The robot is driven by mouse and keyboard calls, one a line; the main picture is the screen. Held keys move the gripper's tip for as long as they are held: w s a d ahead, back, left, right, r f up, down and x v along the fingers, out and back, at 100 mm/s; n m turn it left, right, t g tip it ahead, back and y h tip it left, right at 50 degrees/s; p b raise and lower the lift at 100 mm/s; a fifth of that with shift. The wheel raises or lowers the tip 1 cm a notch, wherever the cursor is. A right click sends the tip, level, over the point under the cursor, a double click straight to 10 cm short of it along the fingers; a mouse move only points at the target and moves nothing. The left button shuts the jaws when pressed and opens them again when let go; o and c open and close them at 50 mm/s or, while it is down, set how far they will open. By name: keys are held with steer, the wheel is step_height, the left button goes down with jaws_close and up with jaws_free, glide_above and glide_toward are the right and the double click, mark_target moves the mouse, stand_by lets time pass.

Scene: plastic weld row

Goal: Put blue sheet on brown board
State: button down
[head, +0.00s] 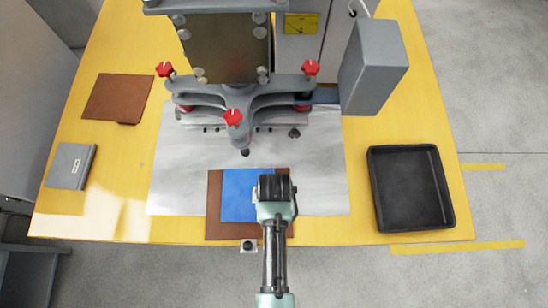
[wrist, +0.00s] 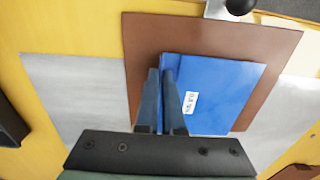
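The blue sheet (head: 238,198) is over the brown board (head: 214,226) at the table's front edge. Brown shows around the sheet on the left and front. In the wrist view the blue sheet (wrist: 222,85), with a small white label, overlaps the middle of the brown board (wrist: 150,32). My gripper (head: 277,185) is over the sheet's right part in the head view. In the wrist view its two fingers (wrist: 160,80) are close together at the sheet's edge, which runs between them. The fingers hide part of that edge. Whether the sheet lies flat on the board is unclear.
A grey press with red knobs (head: 235,118) stands behind the board on a pale metal sheet (head: 325,185). A black tray (head: 410,225) is at the right. A brown piece (head: 115,97) and a grey box (head: 70,166) lie at the left. Yellow table is bare between them.

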steer(key=shift+f, duration=0.3)
steer(key=shift+f, duration=0.15)
steer(key=c, duration=1)
jaws_free()
steer(key=shift+c, duration=0.2)
step_height(320, 180, up, 12)
steer(key=p, duration=0.1)
steer(key=shift+r, duration=0.2)
